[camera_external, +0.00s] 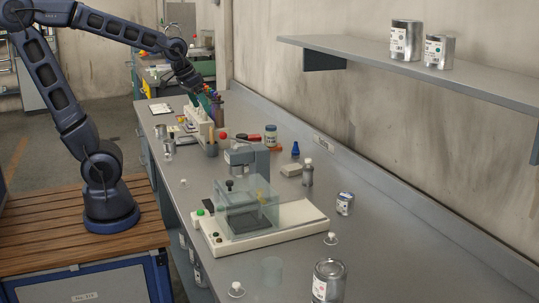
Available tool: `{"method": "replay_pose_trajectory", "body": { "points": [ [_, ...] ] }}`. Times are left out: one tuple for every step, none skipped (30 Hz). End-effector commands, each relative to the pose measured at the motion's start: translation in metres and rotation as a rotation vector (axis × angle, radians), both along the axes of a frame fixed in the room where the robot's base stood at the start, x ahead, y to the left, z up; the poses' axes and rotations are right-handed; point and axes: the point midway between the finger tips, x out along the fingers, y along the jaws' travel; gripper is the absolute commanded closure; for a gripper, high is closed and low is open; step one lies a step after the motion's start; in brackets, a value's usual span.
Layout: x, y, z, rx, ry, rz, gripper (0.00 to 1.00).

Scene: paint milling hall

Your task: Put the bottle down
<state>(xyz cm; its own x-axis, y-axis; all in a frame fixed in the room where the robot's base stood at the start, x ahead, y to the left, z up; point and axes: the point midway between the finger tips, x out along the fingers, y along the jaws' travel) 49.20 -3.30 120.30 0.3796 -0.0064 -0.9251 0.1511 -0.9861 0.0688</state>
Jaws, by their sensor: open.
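My gripper (204,91) is at the far end of the bench, low over a pale rack (198,120). Small coloured items, green and red-brown, show close beside its fingers; they are too small to tell apart, and I cannot tell whether one is a bottle. The jaws are open. A small dark blue bottle (295,150) stands upright on the bench near the wall, apart from my gripper.
The machine with a clear box (247,207) fills the middle of the bench (375,235). Metal cans (328,282) (345,204) stand at the front and right. A wall shelf (430,75) holds two cans. Bare bench lies along the right side.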

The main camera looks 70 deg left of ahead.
Motion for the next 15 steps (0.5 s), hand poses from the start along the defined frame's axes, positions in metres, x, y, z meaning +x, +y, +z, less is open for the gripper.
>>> {"method": "replay_pose_trajectory", "body": {
  "points": [
    [-0.015, -0.006, 0.006, 0.004, -0.009, -0.017, 0.2],
    [-0.023, -0.009, 0.009, 0.007, -0.009, -0.029, 0.2],
    [-0.033, -0.014, 0.012, 0.012, -0.011, -0.045, 0.2],
    [-0.042, -0.018, 0.014, 0.015, -0.012, -0.055, 0.2],
    [-0.049, -0.021, 0.016, 0.019, -0.013, -0.066, 0.2],
    [-0.06, -0.025, 0.018, 0.025, -0.013, -0.08, 0.2],
    [-0.067, -0.028, 0.019, 0.029, -0.015, -0.089, 0.2],
    [-0.074, -0.031, 0.02, 0.035, -0.015, -0.099, 0.2],
    [-0.082, -0.034, 0.02, 0.042, -0.014, -0.109, 0.2],
    [-0.088, -0.036, 0.021, 0.046, -0.015, -0.117, 0.2],
    [-0.093, -0.038, 0.021, 0.051, -0.014, -0.124, 0.2],
    [-0.099, -0.041, 0.022, 0.055, -0.015, -0.131, 0.2],
    [-0.102, -0.042, 0.022, 0.058, -0.015, -0.135, 0.2],
    [-0.105, -0.044, 0.022, 0.061, -0.014, -0.139, 0.2],
    [-0.109, -0.045, 0.022, 0.064, -0.013, -0.145, 0.2]
  ]
}}
